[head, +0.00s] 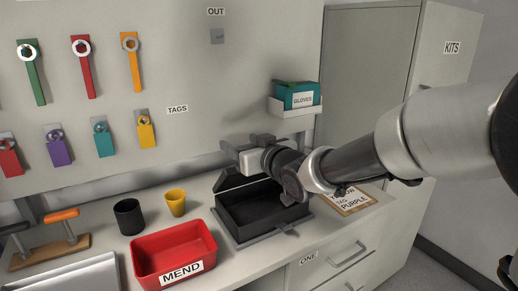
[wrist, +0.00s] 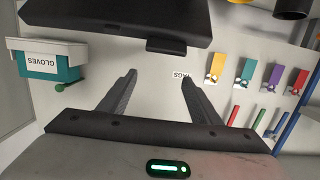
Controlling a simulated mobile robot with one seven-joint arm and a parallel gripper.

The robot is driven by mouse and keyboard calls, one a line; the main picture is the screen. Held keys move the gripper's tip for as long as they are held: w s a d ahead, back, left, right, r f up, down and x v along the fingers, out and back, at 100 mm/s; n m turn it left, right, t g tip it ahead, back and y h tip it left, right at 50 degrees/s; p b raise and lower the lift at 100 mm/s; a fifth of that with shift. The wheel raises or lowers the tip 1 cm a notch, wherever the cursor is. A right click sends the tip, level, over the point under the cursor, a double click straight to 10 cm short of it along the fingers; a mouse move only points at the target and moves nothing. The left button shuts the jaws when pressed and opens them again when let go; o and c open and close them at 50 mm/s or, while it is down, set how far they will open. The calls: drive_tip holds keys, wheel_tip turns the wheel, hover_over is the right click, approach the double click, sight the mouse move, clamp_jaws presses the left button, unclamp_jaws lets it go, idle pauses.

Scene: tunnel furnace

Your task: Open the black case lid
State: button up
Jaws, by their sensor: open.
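The black case (head: 262,222) stands on the counter with its dark inside showing. Its lid (head: 232,180) is raised at the back edge, partly hidden by my wrist. My gripper (head: 238,152) is above and behind the case, close to the raised lid. In the wrist view a dark panel with a small tab, apparently the lid (wrist: 115,22), lies just beyond my open, empty gripper (wrist: 158,76). The fingers appear apart from it.
A red MEND bin (head: 160,248), black cup (head: 129,216) and yellow cup (head: 175,202) stand left of the case. A paper sign (head: 352,203) lies to its right. The GLOVES box (head: 297,95) sits on a wall shelf behind my arm.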

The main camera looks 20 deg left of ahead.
drive_tip(key=p+v, duration=0.2)
drive_tip(key=v, duration=0.7)
drive_tip(key=shift+s+d, duration=0.2)
drive_tip(key=shift+s, duration=0.1)
drive_tip(key=shift+r, duration=0.1)
